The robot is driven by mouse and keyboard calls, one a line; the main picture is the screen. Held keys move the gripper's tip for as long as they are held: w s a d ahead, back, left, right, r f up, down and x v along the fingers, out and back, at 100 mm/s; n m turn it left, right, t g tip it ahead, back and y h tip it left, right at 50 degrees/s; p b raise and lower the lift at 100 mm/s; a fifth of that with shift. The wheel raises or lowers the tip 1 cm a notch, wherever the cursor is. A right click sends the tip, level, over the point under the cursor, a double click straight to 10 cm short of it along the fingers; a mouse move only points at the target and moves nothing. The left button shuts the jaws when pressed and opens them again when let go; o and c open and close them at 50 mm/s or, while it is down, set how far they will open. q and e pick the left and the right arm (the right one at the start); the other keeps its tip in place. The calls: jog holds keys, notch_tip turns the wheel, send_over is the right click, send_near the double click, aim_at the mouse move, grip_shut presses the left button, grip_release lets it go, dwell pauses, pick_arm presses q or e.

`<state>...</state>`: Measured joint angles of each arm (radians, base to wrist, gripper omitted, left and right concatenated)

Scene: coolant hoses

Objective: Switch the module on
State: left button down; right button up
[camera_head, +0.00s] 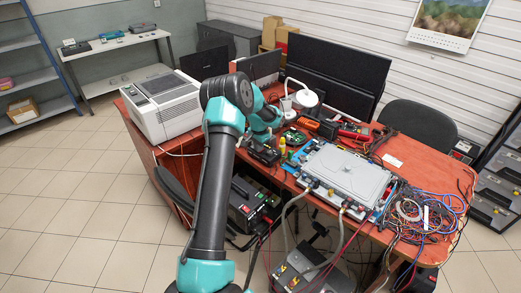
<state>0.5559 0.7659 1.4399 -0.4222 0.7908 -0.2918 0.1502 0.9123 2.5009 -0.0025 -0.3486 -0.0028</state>
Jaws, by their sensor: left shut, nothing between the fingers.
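A flat grey box (345,170), which looks like the module, lies on the right half of the desk. Two hoses meet its front edge; a thick grey hose (287,215) runs from there down below the desk. No switch can be made out at this size. My left arm rises from the bottom and bends over the desk. My left gripper (266,153) is low over the desk, left of the grey box and apart from it. It is small and dark, shut and empty. My right gripper is not in view.
Tangled coloured cables (425,215) cover the desk's right end. A white printer-like machine (162,105) stands at the left end. Monitors (335,75) and a white lamp (306,98) stand behind. Small yellow bottles (283,147) and a green board (294,137) are close to my gripper.

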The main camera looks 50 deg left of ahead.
pick_arm(q)
jog(key=shift+r, duration=3.45)
